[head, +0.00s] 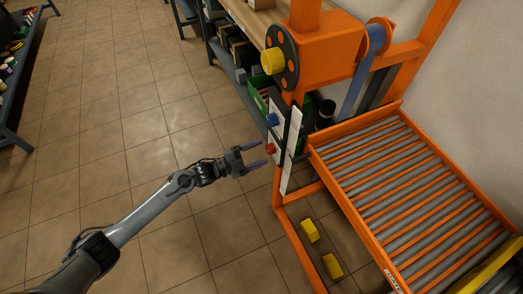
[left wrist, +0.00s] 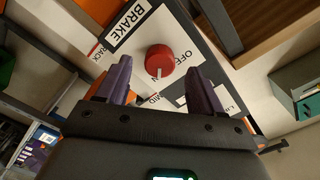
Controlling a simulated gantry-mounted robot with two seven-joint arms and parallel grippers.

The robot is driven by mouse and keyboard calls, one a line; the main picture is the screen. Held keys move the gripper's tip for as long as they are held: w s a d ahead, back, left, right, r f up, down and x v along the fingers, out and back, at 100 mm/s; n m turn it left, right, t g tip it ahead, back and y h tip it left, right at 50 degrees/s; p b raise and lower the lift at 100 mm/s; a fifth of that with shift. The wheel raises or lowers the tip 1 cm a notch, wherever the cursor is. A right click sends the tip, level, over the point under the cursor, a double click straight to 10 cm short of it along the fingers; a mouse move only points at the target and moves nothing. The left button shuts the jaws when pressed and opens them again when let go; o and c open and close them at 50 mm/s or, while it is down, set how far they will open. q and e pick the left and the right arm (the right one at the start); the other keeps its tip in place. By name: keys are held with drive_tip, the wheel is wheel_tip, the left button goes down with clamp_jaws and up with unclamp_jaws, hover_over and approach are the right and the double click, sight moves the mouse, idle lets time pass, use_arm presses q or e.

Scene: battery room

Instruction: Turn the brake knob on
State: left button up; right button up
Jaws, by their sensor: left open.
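The brake knob (left wrist: 160,60) is red and round with a white mark on its face. It sits on a white panel (left wrist: 184,30) with a BRAKE label, and part of the panel's lettering is hidden by my gripper. In the head view the red knob (head: 270,148) is on the upright panel of an orange machine, below a blue knob (head: 272,119). My left gripper (head: 258,155) is open, with its fingers pointing at the panel near the red knob. In the left wrist view the open fingers (left wrist: 160,80) are on either side below the knob, apparently not touching it. My right gripper is not in view.
The orange frame (head: 325,45) carries a yellow hub (head: 273,61) above the panel. A roller conveyor (head: 410,190) extends to the right. Yellow blocks (head: 310,231) lie low beside the frame. Shelves stand behind and at far left. The tiled floor (head: 130,110) is clear around my left arm.

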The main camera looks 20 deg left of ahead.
use_arm(q)
drive_tip(key=p+v, duration=0.2)
drive_tip(key=v, duration=0.6)
drive_tip(key=shift+s+a, duration=0.3)
